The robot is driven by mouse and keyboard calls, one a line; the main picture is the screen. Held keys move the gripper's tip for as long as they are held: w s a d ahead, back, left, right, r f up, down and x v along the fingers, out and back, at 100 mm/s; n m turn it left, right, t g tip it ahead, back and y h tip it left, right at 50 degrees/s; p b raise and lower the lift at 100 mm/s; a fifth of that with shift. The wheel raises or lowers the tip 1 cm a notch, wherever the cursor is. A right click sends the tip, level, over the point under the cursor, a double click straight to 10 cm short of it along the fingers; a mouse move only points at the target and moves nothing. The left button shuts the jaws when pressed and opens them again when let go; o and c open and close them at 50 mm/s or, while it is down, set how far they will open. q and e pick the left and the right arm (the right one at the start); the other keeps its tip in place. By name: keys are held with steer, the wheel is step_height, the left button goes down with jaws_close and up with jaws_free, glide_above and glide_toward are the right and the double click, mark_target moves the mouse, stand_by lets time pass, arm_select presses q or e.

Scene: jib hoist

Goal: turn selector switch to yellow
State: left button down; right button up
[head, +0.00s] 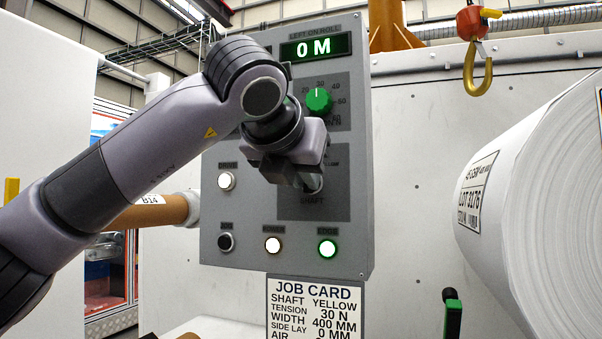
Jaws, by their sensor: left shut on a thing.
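The control panel (355,230) stands upright in the middle of the head view. My left gripper (308,185) is in front of the panel at the dark plate labelled SHAFT. It is shut on the selector switch, which my gripper almost wholly hides. The switch's pointer and most of its position labels are hidden, so its setting cannot be told. The job card (315,305) below the panel reads SHAFT YELLOW, TENSION 30 N, WIDTH 400 MM. My right gripper is not in view.
A green knob (319,100) sits just above my gripper, under a display (315,47) reading 0 M. Below are a black button (226,242), a white lit button (273,245) and a green-ringed one (327,248). A large white roll (540,190) and a yellow hook (478,70) are right.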

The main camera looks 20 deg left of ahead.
arm_select(q)
steer(key=shift+d+f+m+t+y+b, duration=0.15)
steer(key=shift+m+t+y+b, duration=0.1)
steer(key=shift+m+y, duration=0.85)
steer(key=shift+d+f+m+t+y+b, duration=0.15)
steer(key=shift+m+y, duration=0.45)
steer(key=shift+m, duration=0.9)
steer(key=c, duration=1.1)
jaws_free()
steer(key=shift+w, duration=0.15)
steer(key=shift+c, duration=0.2)
steer(key=b+v, duration=0.1)
steer(key=v, duration=0.6)
steer(key=shift+b, duration=0.4)
